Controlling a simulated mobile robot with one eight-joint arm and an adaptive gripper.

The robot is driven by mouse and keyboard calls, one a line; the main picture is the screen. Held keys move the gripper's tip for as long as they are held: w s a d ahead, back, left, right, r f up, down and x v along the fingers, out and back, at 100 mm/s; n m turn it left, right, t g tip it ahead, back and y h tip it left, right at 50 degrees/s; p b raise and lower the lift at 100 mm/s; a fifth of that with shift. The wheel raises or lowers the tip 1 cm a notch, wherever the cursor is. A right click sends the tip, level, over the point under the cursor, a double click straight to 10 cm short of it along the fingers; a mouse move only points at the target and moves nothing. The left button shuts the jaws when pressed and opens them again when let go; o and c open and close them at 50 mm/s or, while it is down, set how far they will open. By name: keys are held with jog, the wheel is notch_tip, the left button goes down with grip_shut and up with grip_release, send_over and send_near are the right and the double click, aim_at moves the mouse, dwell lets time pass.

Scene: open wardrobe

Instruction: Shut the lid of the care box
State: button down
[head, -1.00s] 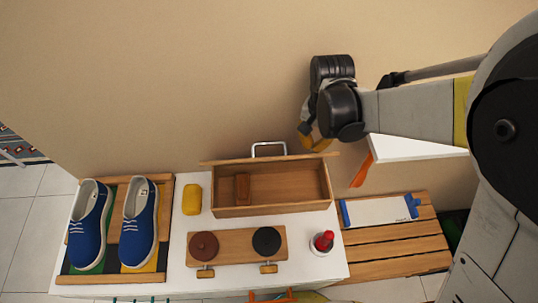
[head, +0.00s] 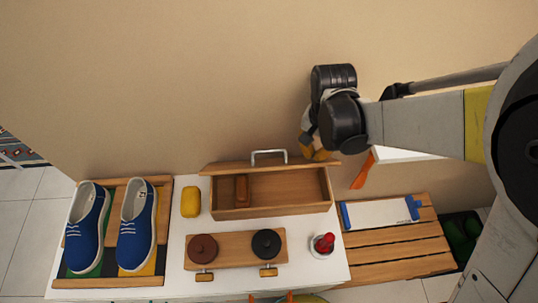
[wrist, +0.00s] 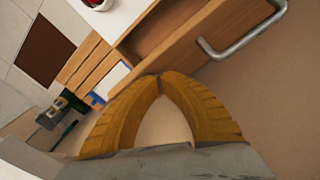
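The care box (head: 275,211) is an open wooden box on the white top, with a brown block inside at its left. Its wooden lid (head: 225,168) stands raised along the back edge, with a metal handle (head: 269,157). In the wrist view the lid (wrist: 225,25) and handle (wrist: 245,38) are at upper right. My gripper (head: 318,155) is at the right end of the lid, on its back side. In the wrist view its yellow fingertips (wrist: 160,77) meet, with nothing between them, and overlap the lid's edge. I cannot tell if they touch it.
Blue shoes (head: 137,230) stand on a rack at left. A yellow block (head: 191,202) is beside the box. A wooden board with two round knobs (head: 236,248) and a red-topped item (head: 323,244) are in front. A slatted bench (head: 395,252) is at right. The wall is close behind.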

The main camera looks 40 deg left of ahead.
aim_at(316, 164)
jog(key=shift+s+d+f+b, duration=0.5)
jog(key=shift+s+d+b, duration=0.05)
jog(key=shift+s+b, duration=0.1)
dwell(0.4)
jog(key=shift+s+d+f+b, duration=0.5)
jog(key=shift+s+f+b, duration=0.1)
jog(key=shift+f+b, duration=0.1)
jog(key=shift+s+d+f+b, duration=0.4)
jog(key=shift+s+f+b, duration=0.1)
jog(key=shift+f+b, duration=0.25)
jog(key=shift+f, duration=0.15)
